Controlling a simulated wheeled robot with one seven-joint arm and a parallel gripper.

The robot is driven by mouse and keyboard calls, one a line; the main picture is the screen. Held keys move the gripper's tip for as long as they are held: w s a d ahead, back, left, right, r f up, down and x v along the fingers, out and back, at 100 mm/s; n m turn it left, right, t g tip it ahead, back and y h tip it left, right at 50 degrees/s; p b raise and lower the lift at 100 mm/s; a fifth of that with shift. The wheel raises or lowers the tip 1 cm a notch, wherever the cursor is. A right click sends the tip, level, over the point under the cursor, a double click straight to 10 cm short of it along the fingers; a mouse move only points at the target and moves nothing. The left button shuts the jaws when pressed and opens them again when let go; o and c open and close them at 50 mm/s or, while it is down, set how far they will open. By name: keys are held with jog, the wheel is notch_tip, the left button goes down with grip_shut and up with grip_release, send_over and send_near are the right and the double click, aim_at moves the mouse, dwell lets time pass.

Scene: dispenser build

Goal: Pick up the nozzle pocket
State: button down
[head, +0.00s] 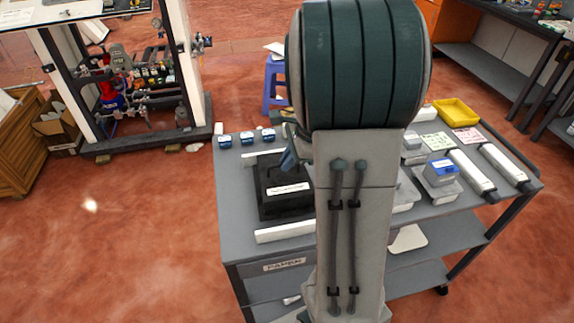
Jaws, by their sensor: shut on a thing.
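My gripper (291,152) shows only in part, left of my large grey arm link, low over a black block-like fixture (270,207) on the grey cart. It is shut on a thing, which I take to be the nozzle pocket. The arm hides most of the jaws and the held thing, so its shape and whether it touches the fixture cannot be told. The fixture has a raised middle and a white label on its front.
The grey cart top (236,210) carries several small blue-topped parts at the back left, a white bar (284,232) in front, and a blue-topped grey block (441,169), long white cylinders (471,171) and a yellow tray (456,112) at right. A blue stool (273,85) stands behind.

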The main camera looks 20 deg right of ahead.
jog(key=r, duration=0.3)
jog(key=shift+w+d, duration=0.2)
jog(key=shift+d, duration=0.15)
jog(key=w+d+r, duration=0.5)
jog(key=d+r, duration=0.1)
jog(key=d, duration=0.3)
jog(key=shift+w+r+b, duration=0.15)
jog(key=shift+w+b, duration=0.1)
jog(key=shift+b, duration=0.05)
